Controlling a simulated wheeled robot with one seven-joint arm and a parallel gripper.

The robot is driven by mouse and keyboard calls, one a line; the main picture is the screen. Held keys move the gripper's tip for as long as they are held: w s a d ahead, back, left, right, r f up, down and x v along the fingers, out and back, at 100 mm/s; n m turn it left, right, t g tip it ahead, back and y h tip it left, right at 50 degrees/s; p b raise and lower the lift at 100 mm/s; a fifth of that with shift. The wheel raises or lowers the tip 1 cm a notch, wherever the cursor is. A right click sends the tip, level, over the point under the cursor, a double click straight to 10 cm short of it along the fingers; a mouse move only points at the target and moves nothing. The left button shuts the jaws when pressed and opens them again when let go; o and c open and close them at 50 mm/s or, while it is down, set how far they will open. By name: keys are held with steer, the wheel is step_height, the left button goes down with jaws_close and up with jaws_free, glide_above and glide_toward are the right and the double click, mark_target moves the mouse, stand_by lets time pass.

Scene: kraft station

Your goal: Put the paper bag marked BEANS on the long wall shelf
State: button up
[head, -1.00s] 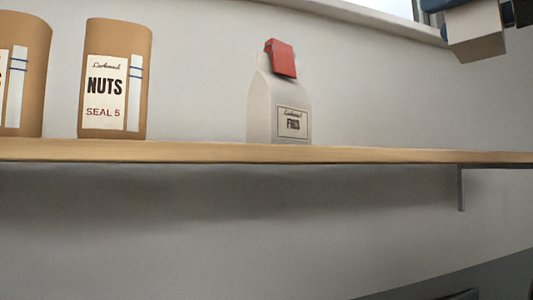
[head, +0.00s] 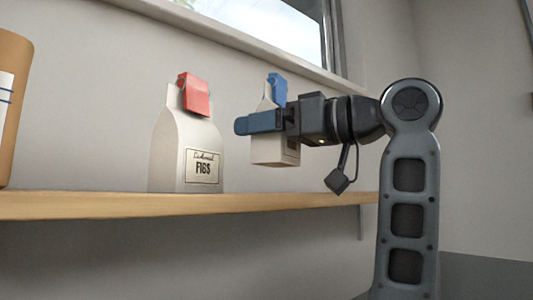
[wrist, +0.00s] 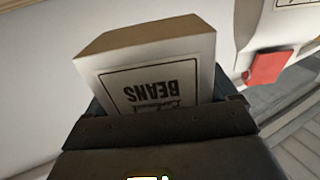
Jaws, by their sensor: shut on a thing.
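The white paper bag marked BEANS (wrist: 150,75) is held in my gripper, and its label shows in the wrist view. In the head view this bag (head: 272,152) has a blue clip at its top and hangs above the shelf's level, to the right of the FIGS bag. My gripper (head: 262,122) is shut on it, its finger covering the bag's middle. The long wall shelf (head: 110,205) is a pale wooden board along the wall. I cannot tell exactly how far the bag is from the board.
A white FIGS bag (head: 185,150) with a red clip (head: 194,94) stands on the shelf close to the left of the held bag. A brown container (head: 14,110) stands at the far left. A window (head: 290,30) is above. The shelf right of FIGS looks clear.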

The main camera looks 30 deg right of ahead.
mark_target(267, 157)
steer(key=shift+f, duration=2)
steer(key=shift+f, duration=0.2)
steer(key=o, duration=1.1)
steer(key=shift+c, duration=0.2)
steer(key=shift+r, duration=0.1)
steer(key=b+v, duration=0.2)
steer(key=v, duration=1)
